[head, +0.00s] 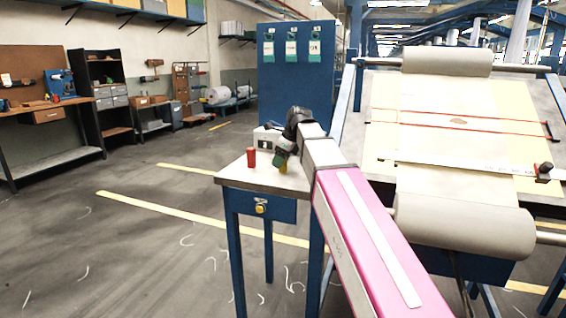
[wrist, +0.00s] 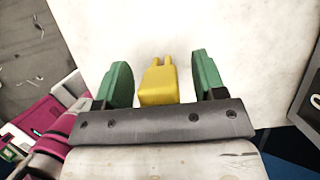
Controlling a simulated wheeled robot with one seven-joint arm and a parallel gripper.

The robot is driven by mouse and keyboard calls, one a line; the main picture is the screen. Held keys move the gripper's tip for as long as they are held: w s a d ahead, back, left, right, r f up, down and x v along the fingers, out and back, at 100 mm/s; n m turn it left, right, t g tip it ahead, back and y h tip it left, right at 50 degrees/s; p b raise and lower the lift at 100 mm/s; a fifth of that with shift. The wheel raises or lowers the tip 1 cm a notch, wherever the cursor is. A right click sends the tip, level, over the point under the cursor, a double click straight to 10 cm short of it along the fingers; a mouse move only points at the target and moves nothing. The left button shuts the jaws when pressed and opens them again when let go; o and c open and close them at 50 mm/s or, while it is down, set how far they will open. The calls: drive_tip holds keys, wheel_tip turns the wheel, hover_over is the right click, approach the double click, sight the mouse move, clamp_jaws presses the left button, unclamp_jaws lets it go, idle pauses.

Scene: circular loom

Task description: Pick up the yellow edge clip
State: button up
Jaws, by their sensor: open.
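The yellow edge clip (wrist: 158,83) lies on the pale tabletop, its two prongs pointing up the wrist picture. My gripper (wrist: 161,72) is open, with one green finger on each side of the clip and a visible gap to both. In the head view my gripper (head: 284,157) is low over the small blue-legged table (head: 232,174). A small yellow bit of the clip (head: 284,169) shows below the green fingers there; the rest is hidden.
A red cylinder (head: 251,157) stands left of my gripper on the small table. A white box (head: 266,138) stands behind it. The large loom frame with grey rollers (head: 465,224) is at the right. A dark object (wrist: 306,105) lies at the wrist view's right edge.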

drive_tip(key=c, duration=1)
drive_tip(key=shift+r, duration=0.8)
wheel_tip(320, 180, up, 3)
drive_tip(key=shift+f, duration=0.2)
drive_tip(key=s+a+r, duration=0.7)
drive_tip(key=a, duration=0.2)
drive_tip(key=shift+s, duration=0.35)
